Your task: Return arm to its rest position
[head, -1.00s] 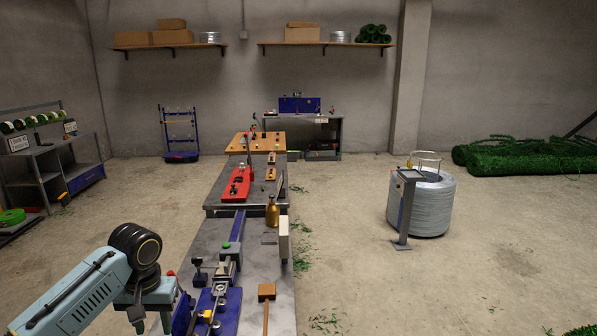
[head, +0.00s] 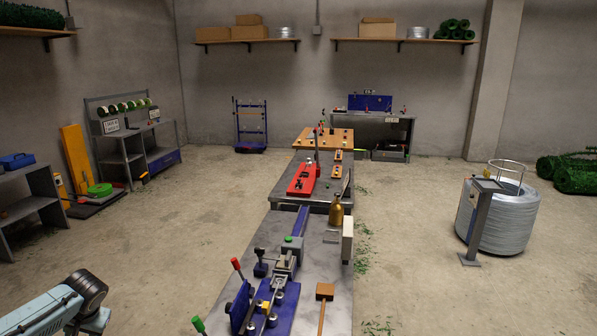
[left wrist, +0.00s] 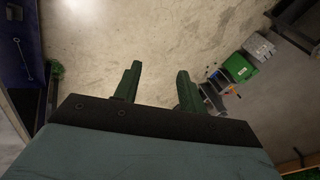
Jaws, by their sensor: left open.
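My left arm (head: 62,302) shows at the lower left of the head view, left of the workbench and apart from it. Its gripper is outside that view. In the left wrist view my left gripper (left wrist: 157,88) is open, with two dark green fingers apart and nothing between them. Bare concrete floor lies beyond the fingers. The twisting device (head: 272,290) with its blue base stands on the near bench, with a red-tipped lever and a green-tipped handle at its left. My right gripper is in neither view.
The long grey bench (head: 330,262) runs away from me and carries a wooden mallet (head: 324,292), a brass bottle (head: 336,211) and a red tool (head: 302,180). A wire coil (head: 510,220) stands at right. Shelving (head: 28,205) stands at left.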

